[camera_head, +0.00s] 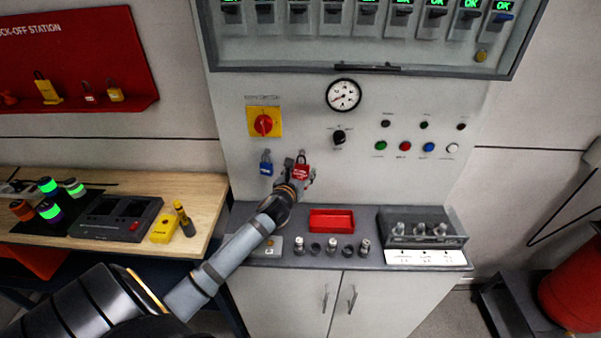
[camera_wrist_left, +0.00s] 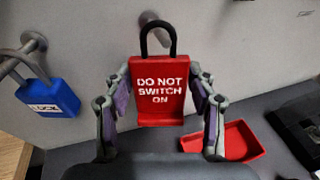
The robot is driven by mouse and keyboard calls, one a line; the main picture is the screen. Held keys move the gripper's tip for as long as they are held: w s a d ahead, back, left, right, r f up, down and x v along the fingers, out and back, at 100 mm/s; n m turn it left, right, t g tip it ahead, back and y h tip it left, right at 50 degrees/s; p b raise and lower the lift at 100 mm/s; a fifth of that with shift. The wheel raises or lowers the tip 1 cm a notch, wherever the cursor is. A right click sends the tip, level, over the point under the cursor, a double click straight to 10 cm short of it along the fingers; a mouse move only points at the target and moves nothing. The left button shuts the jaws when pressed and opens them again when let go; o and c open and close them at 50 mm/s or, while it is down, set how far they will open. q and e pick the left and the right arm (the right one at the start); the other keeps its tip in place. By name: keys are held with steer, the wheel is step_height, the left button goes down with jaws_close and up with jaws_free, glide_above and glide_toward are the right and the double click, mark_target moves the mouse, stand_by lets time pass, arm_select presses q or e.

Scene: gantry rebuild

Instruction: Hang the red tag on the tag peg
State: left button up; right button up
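The red tag (camera_wrist_left: 160,88) reads "DO NOT SWITCH ON" and has a black loop on top. It stands upright between the fingers of my left gripper (camera_wrist_left: 160,100), which bear on its two sides. In the head view the red tag (camera_head: 302,171) and my left gripper (camera_head: 299,178) are in front of the grey panel. The tag peg (camera_wrist_left: 149,17) shows behind the top of the loop, partly hidden; whether the loop is around it I cannot tell. A blue lock tag (camera_wrist_left: 48,97) hangs from a neighbouring peg (camera_wrist_left: 30,46) on the left. My right gripper is out of view.
A red tray (camera_head: 332,220) lies on the grey ledge below the tag. Several small knobs and a dark box (camera_head: 422,228) stand near it. A yellow panel with a red switch (camera_head: 263,123) and a gauge (camera_head: 343,95) are above. A wooden bench (camera_head: 205,190) is at left.

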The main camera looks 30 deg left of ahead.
arm_select(q)
steer(key=o, duration=0.3)
steer(key=v, duration=1.2)
